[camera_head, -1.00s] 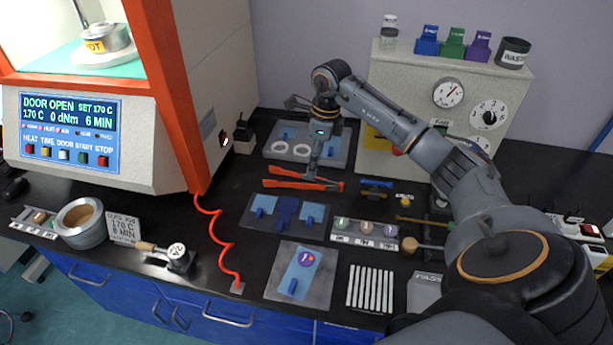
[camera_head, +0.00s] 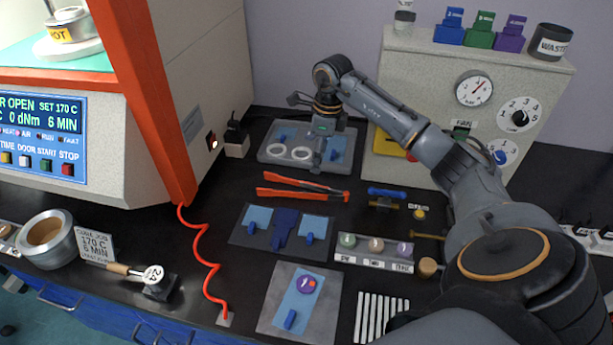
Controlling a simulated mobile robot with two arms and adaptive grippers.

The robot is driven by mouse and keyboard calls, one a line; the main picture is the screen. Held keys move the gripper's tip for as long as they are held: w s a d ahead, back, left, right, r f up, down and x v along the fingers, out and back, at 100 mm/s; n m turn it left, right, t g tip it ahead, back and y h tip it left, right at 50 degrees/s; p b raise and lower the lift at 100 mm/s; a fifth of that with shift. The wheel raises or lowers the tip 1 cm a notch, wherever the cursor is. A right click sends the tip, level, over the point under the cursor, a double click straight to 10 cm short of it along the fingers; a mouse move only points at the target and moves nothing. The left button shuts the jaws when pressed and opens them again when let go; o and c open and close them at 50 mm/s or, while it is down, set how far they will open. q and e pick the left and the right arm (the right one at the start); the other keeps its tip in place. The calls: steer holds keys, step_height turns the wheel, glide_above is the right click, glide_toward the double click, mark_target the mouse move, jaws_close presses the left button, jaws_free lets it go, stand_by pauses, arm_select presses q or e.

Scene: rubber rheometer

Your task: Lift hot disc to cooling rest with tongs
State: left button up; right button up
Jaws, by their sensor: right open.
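The tongs (camera_head: 285,191) lie on the black bench with their two orange legs spread in a narrow V. A metal cylinder with a yellow HOT label (camera_head: 72,26) sits on a white round plate inside the open machine at top left, partly cut off by the picture edge. No separate disc is clear there. A white slatted rack (camera_head: 382,318), perhaps the cooling rest, lies at the front. My left gripper is out of view.
The orange door frame (camera_head: 150,110) and red coiled cord (camera_head: 207,255) stand left of the tongs. A grey tray (camera_head: 268,155), a mat with blue pieces (camera_head: 240,236) and a sample holder (camera_head: 375,262) surround them. A grey control cabinet (camera_head: 420,80) stands behind my right arm.

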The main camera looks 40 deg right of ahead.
mark_target(315, 187)
step_height(315, 187, down, 4)
steer(key=b, duration=0.2)
steer(key=shift+w+r+b, duration=0.1)
steer(key=shift+r+b, duration=0.05)
steer(key=shift+b, duration=0.2)
steer(key=f+b, duration=0.3)
steer(key=f, duration=0.2)
steer(key=f+b, duration=0.2)
steer(key=shift+w+a+f+b, duration=0.15)
steer(key=shift+w+f+b, duration=0.15)
steer(key=shift+f, duration=0.1)
steer(key=shift+f+b, duration=0.3)
steer(key=shift+f, duration=0.3)
steer(key=shift+c, duration=0.4)
steer(key=c, duration=0.6)
steer(key=shift+r, duration=0.1)
